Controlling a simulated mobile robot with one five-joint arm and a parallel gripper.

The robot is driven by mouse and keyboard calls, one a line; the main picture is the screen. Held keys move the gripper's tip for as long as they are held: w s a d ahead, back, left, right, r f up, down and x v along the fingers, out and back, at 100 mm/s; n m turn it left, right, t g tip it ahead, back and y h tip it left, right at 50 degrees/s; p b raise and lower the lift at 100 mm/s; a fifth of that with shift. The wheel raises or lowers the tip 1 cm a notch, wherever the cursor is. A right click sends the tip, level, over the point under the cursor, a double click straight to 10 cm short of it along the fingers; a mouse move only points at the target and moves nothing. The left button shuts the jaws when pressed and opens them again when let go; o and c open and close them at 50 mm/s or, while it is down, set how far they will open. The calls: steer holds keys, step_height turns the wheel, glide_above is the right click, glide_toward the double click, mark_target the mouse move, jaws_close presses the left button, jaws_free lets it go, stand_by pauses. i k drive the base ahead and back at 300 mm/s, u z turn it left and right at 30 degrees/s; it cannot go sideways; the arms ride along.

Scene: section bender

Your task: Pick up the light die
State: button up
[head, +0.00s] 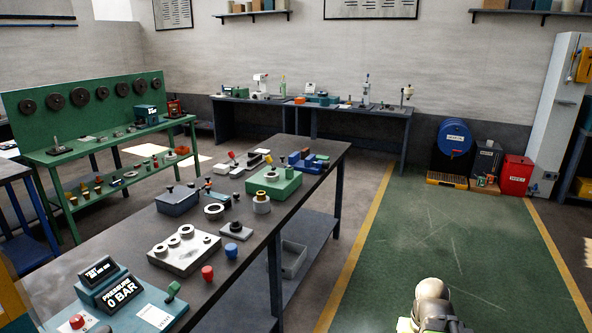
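A dark workbench (262,225) runs from the lower left to the middle of the head view, with several metal parts on it. A pale ring (214,209) lies flat near its middle. A cream and tan cylindrical piece (261,204) stands to the right of that ring, in front of a green block (274,183). Either could be the light die; I cannot tell which. A silver plate (183,251) carries several round ring-shaped pieces nearer to me. Part of my arm shows at the bottom right; my gripper's fingers are not visible.
A pressure display (122,288) stands at the bench's near end. The green floor (420,235) right of the bench is clear. A blue drum (454,138) and red bin (516,175) stand at the back right. A green rack (95,100) stands at the left.

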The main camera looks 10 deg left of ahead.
mark_target(62, 147)
steer(key=z, duration=0.05)
steer(key=i, duration=8.85)
steer(key=z, duration=0.5)
steer(key=k, duration=0.1)
steer(key=u, duration=3.25)
steer(key=i, duration=1.8)
